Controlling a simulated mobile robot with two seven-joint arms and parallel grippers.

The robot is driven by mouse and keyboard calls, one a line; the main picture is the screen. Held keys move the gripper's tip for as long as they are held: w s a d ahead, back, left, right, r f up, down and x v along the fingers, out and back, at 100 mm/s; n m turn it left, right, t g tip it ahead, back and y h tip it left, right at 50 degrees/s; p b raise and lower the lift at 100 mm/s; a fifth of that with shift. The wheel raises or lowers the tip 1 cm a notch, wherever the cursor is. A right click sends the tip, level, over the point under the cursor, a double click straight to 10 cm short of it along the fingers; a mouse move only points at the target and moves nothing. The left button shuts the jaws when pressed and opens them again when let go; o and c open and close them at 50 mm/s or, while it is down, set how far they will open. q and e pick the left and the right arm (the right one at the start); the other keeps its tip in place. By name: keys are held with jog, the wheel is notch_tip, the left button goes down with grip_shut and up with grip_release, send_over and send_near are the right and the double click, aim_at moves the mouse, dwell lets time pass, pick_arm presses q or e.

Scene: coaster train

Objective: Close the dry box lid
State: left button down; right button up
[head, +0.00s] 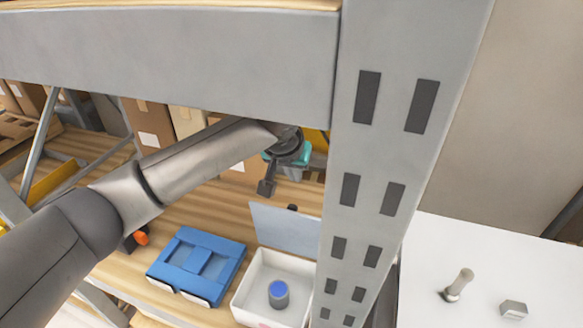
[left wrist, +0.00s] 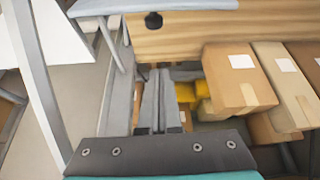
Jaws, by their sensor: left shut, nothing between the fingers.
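The dry box (head: 243,294) is a white open-topped box on the wooden shelf, partly hidden by the grey shelf post. Its pale lid (head: 285,229) stands raised at the back edge, so the box is open. A grey canister with a blue top (head: 278,293) stands inside. My left gripper (head: 267,188) is shut and empty, pointing down above and behind the lid, apart from it in the picture. Its closed fingers (left wrist: 154,105) also show in the left wrist view, with a pale panel edge and a small black piece beyond. My right gripper is not in view.
A grey post (head: 385,150) and upper beam (head: 170,60) stand close in front. A blue case (head: 197,266) lies left of the box. Cardboard boxes (left wrist: 240,78) stand behind. A white table (head: 430,270) with small parts is at the right.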

aim_at(292, 228)
pick_arm(q)
jog(key=f, duration=0.1)
jog(key=s+f+p, duration=0.1)
jog(key=f, duration=0.3)
jog(key=shift+s+a+f, duration=0.1)
jog(key=shift+s+a, duration=0.1)
jog(key=shift+s, duration=0.05)
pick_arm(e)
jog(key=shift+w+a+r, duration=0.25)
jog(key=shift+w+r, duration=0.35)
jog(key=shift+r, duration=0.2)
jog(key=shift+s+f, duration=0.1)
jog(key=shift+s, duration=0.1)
